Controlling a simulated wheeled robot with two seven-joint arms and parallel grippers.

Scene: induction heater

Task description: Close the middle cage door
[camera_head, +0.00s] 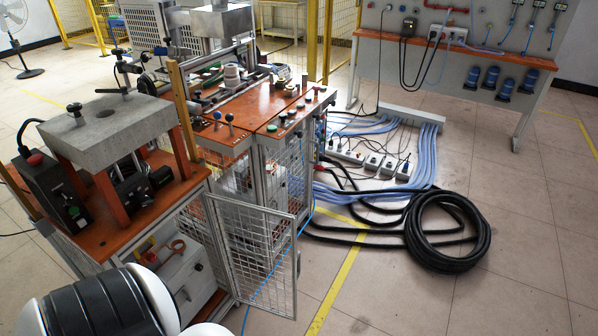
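The middle cage door (258,252) is a wire-mesh panel in a grey metal frame, under the orange-topped workbench. It stands open, swung out from the bench over the floor, with a small handle (297,266) on its right edge. Behind it the cage opening shows white items (232,180) inside, partly hidden by mesh. Another mesh panel (296,162) stands upright further back under the same bench. Neither my left nor my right gripper is in view.
A coiled black hose (447,232) and several cables lie on the floor to the right. The heater bench (190,190) with its grey block stands at left, above an open shelf. Tiled floor in front of the door is clear, with a yellow line (333,283).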

